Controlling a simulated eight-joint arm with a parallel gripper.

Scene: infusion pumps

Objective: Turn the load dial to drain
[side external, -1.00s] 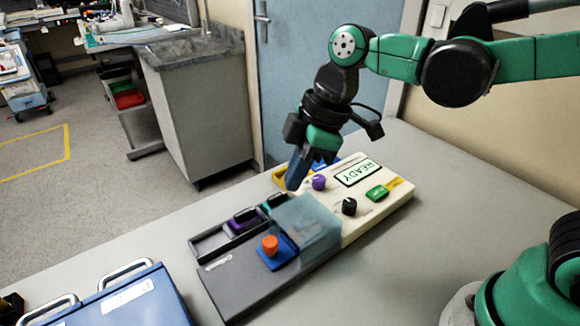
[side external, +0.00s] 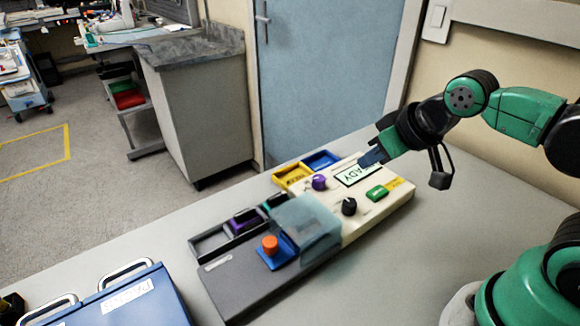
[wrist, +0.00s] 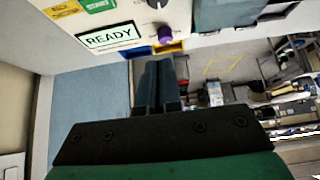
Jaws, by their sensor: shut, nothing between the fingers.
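The cream pump panel (side external: 380,212) carries a purple knob (side external: 319,182) and a black knob (side external: 349,206). I cannot read which one is the load dial or where either points. Both knobs also show in the wrist view, the purple one (wrist: 165,36) near the top middle and the black one (wrist: 156,4) cut by the top edge. A display reading READY (wrist: 110,37) sits beside them. My gripper (side external: 371,158) is shut and empty, near the display's far end, apart from both knobs. In the side view its fingertips partly cover the display.
A green button (side external: 377,193) is beside the black knob. A clear bluish cover (side external: 306,222) and an orange knob (side external: 270,245) on a blue base are on the grey section. Yellow (side external: 292,175) and blue (side external: 322,160) trays lie behind. A blue case (side external: 128,298) stands front left.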

